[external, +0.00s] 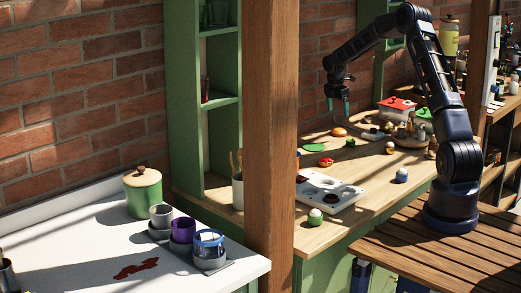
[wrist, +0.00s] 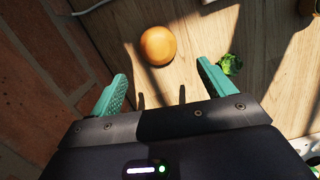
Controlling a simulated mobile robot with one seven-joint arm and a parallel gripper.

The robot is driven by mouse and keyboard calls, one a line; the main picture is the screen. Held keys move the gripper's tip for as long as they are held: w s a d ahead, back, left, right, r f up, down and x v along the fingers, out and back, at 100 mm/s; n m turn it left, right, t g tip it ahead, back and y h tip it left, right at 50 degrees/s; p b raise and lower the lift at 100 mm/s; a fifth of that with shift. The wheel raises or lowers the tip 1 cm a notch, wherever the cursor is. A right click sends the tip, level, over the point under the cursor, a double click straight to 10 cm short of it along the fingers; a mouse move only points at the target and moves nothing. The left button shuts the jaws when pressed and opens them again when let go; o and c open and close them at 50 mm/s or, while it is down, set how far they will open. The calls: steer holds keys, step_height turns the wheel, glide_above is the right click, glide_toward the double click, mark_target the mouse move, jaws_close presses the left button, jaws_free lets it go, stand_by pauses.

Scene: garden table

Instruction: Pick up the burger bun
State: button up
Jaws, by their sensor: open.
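The burger bun (wrist: 158,45) is a round, orange-brown thing on the wooden table in the wrist view. It lies ahead of my gripper (wrist: 160,85), between the lines of its two teal fingers and apart from them. The fingers are spread wide with nothing between them. In the external view the bun (external: 339,132) is a small orange round on the table near the brick wall. My gripper (external: 338,103) hangs above the table there, pointing down, over the bun's area.
A green leafy piece (wrist: 229,64) lies just right of the right finger. The brick wall (wrist: 35,70) is close on the left. In the external view, a white tray with round hollows (external: 322,187) and a red-lidded box (external: 396,108) stand on the table (external: 365,165).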

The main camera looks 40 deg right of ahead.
mark_target(339, 129)
steer(key=f, duration=0.3)
steer(key=d+f, duration=0.1)
steer(key=f, duration=0.5)
steer(key=shift+w+d, duration=0.1)
steer(key=shift+d, duration=0.25)
steer(key=c, duration=1)
